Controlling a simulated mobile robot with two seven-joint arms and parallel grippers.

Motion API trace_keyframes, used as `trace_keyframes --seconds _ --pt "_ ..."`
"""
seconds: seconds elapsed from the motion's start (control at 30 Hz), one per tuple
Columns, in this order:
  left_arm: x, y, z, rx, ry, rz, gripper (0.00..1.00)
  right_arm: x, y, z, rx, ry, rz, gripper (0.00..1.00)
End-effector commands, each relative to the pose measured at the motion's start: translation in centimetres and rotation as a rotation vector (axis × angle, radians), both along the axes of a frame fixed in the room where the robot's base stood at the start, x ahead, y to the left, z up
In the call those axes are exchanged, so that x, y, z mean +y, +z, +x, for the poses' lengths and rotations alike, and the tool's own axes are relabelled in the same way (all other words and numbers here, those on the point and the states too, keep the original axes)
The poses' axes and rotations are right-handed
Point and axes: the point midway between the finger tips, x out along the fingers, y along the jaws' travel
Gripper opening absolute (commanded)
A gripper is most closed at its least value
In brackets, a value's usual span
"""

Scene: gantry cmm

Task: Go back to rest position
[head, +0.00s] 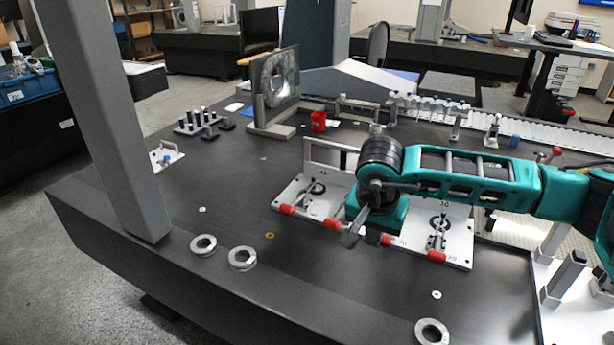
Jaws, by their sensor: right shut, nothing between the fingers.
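My right arm, teal and black, reaches in from the right edge over the dark table (190,270). My right gripper (350,238) points down and toward the front, above a white fixture plate (455,243) with red-ended handles and small clamps. It is shut and holds nothing. The wrist hides the middle part of the plate area. Whether the fingertips touch anything below cannot be told. My left gripper and left arm are out of view.
A grey gantry column (110,130) rises at the left. Metal rings (243,258) lie along the front edge. A framed grey part (274,85), a red cup (318,121) and a row of clamps (430,106) stand behind. The table's left-middle surface is mostly clear.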

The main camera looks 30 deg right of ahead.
Motion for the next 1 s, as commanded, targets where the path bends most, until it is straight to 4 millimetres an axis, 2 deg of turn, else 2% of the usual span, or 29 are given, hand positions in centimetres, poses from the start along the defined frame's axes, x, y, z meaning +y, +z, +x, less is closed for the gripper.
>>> trace_keyframes --seconds 0.17,0.27,0.37,0.47,0.5,0.6,0.7,0.73,0.8,0.87,0.93,1.0 --pt "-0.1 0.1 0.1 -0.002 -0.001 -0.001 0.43 0.3 -0.2 -0.1 0.002 0.000 0.013 0.00" --pt "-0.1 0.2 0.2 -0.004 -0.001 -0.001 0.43 2.5 -1.3 -0.5 0.022 -0.008 0.097 0.00" --pt "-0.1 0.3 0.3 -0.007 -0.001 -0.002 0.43 7.3 -3.1 -1.8 0.072 -0.042 0.293 0.00" --pt "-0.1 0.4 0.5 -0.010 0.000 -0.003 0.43 14.3 -4.3 -4.1 0.170 -0.137 0.584 0.00" --pt "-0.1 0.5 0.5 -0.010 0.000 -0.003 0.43 17.3 -4.4 -5.2 0.225 -0.197 0.715 0.00" --pt "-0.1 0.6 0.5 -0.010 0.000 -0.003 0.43 24.2 -2.8 -7.4 0.396 -0.406 1.055 0.00" --pt "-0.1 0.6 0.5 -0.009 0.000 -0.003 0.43 29.1 0.1 -8.4 0.607 -0.686 1.366 0.00" --pt "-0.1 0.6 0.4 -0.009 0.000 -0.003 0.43 30.1 1.1 -8.3 0.676 -0.781 1.451 0.00" --pt "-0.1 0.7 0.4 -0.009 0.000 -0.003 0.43 31.4 3.2 -7.7 0.847 -1.026 1.632 0.00" --pt "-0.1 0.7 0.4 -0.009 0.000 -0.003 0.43 31.5 4.5 -6.6 1.004 -1.256 1.765 0.00" --pt "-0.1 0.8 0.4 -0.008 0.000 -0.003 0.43 30.7 5.1 -4.9 1.195 -1.552 1.889 0.00" --pt "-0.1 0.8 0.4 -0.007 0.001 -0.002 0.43 28.9 4.4 -3.3 1.397 -1.873 1.977 0.00"
